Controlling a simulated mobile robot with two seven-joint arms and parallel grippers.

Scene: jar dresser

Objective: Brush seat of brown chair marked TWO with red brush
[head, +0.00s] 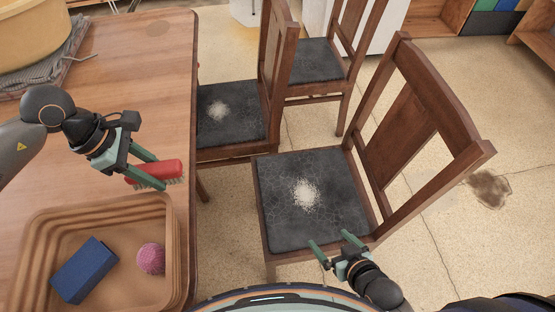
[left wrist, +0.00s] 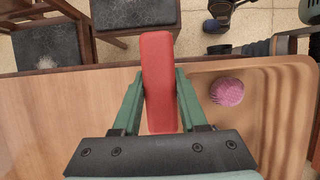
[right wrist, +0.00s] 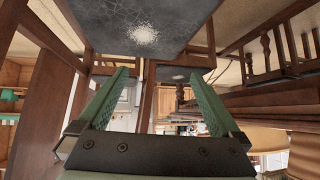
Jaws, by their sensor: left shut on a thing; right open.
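The red brush (head: 160,171) is held in my left gripper (head: 150,168), above the table's right edge by the tray, with pale bristles below. In the left wrist view the red brush (left wrist: 159,80) sits between both fingers. Brown chairs with black seats stand right of the table. The nearest chair's seat (head: 310,197) has a pile of white crumbs (head: 305,194). A second chair's seat (head: 228,115) and a third seat (head: 312,62) stand farther back; the second has crumbs too. I see no readable TWO mark. My right gripper (head: 336,246) is open and empty at the nearest seat's front edge.
A brown tray (head: 172,225) on the wooden table (head: 140,60) holds a blue block (head: 85,270) and a pink ball (head: 151,258). A yellowish basin (head: 30,35) stands on grey cloth at the far left. A dark stain (head: 490,188) marks the floor.

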